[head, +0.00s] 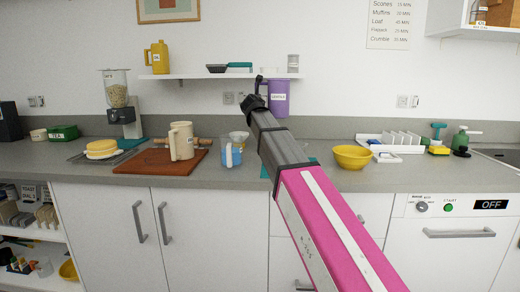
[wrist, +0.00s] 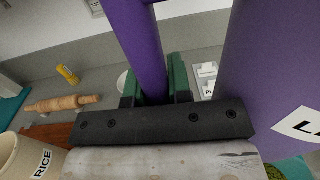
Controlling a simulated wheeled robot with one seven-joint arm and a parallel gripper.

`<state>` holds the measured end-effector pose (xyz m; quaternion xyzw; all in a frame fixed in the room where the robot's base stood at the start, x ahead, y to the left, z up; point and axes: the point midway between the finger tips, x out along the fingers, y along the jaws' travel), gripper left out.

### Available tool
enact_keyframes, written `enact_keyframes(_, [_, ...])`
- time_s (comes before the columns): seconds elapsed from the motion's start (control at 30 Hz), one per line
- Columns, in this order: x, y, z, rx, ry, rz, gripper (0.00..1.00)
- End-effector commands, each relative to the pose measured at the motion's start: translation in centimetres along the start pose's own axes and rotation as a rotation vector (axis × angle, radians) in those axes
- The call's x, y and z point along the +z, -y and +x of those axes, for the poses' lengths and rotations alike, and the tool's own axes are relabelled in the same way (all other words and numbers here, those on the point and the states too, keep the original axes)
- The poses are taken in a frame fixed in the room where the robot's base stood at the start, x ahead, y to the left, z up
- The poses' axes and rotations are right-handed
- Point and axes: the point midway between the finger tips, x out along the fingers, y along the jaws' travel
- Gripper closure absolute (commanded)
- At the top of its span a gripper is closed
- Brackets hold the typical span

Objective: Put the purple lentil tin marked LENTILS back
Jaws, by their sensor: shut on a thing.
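My gripper (head: 260,88) is at the tin's left side. In the wrist view its green fingers (wrist: 154,85) are shut on the tin's upright purple handle (wrist: 143,50). The tin looks about upright in the head view. Its gap to the shelf is hard to judge.
The wall shelf (head: 220,75) holds a yellow tin (head: 160,57), a dark pan (head: 216,69) and a clear jar (head: 293,62). Below on the counter (head: 330,180) stand a cream RICE tin (head: 181,142), a blue jug (head: 231,152), a rolling pin (wrist: 62,103) and a yellow bowl (head: 353,157).

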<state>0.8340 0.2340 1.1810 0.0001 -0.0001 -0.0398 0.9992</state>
Motion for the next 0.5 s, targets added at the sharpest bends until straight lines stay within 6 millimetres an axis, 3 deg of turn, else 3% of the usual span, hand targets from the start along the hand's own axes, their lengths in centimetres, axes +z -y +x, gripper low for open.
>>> enact_keyframes(0.1, [-2.9, 0.1, -0.1, 0.0, -0.002, -0.004, 1.0])
enact_keyframes(0.5, [-11.3, 0.0, -0.1, 0.0, -0.002, -0.004, 1.0])
